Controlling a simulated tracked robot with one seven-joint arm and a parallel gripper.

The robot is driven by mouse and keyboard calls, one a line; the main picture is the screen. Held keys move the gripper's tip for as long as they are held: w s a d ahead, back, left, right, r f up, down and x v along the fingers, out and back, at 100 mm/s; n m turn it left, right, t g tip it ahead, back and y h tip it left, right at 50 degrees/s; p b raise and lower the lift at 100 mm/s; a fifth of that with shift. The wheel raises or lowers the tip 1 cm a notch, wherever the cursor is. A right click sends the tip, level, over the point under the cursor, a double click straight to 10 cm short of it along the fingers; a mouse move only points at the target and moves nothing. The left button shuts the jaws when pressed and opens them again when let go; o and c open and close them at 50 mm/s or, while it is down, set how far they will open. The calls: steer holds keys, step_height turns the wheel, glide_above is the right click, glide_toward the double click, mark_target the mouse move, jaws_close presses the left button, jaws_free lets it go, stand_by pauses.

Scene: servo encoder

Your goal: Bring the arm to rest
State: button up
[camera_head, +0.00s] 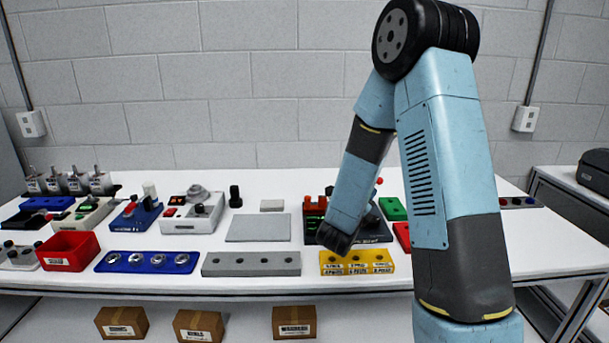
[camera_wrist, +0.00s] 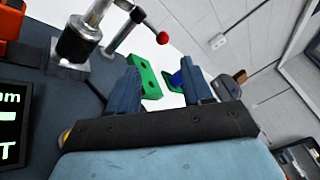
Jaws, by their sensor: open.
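My gripper (camera_wrist: 163,70) is open in the wrist view, with its two dark blue fingers apart and nothing between them. Beyond the fingers are a green block with holes (camera_wrist: 147,78) and a small blue part. My blue-grey arm (camera_head: 440,150) rises at the right of the head view, bends at a high elbow and comes down to a dark wrist joint (camera_head: 336,238) over the bench. My fingers cannot be made out in the head view.
A dark-based fixture (camera_head: 372,232) with a red-knobbed lever stands close behind my forearm; its post (camera_wrist: 78,40) and display (camera_wrist: 12,125) are near my gripper. A yellow labelled block (camera_head: 358,268) lies just below my wrist. Other trays and fixtures fill the white bench (camera_head: 275,185).

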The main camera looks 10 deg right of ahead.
steer(key=s+a+r+n+g+y, duration=0.1)
steer(key=s+a+r+n+y, duration=0.2)
steer(key=a+r+n+y, duration=0.45)
steer(key=s+a+r+n+y, duration=0.25)
steer(key=r+n, duration=0.25)
steer(key=n, duration=0.5)
steer(key=s+d+r+n+g, duration=0.1)
steer(key=s+n+g, duration=0.1)
steer(key=s+n, duration=0.3)
steer(key=s+r+n+g+y, duration=0.1)
steer(key=s+n, duration=0.4)
steer(key=s, duration=0.8)
steer(key=s+d+r+n+g, duration=0.1)
steer(key=s+n+g, duration=0.3)
steer(key=s, duration=0.5)
steer(key=shift+s+d+r+n, duration=0.25)
steer(key=shift+d+r+n, duration=0.15)
steer(key=shift+r, duration=0.25)
